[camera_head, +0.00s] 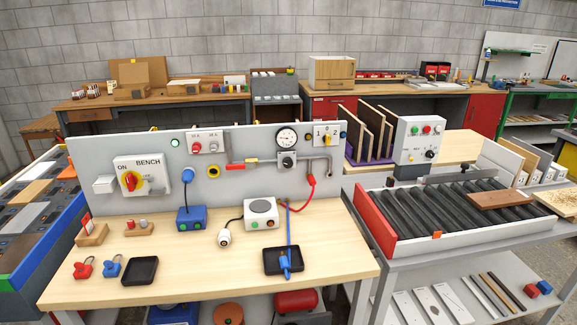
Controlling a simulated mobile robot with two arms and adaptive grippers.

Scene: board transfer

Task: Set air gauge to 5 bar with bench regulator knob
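The air gauge (287,137) is a round white dial with a dark rim on the grey upright panel (240,143) at the back of the bench. Its needle is too small to read. The dark round regulator knob (287,160) sits just below the gauge, on a grey pipe. A red handle (237,166) lies level on the pipe to the left of the knob. A red hose (310,188) hangs from the pipe's right end. Neither of my grippers is in view, and nothing covers the gauge or knob.
The wooden bench top (190,270) carries a blue box (190,219), a white-topped unit (261,212), two black trays (139,271) and red and blue padlocks (84,267). A BENCH switch (141,177) is at the panel's left. A roller conveyor (450,207) stands at right.

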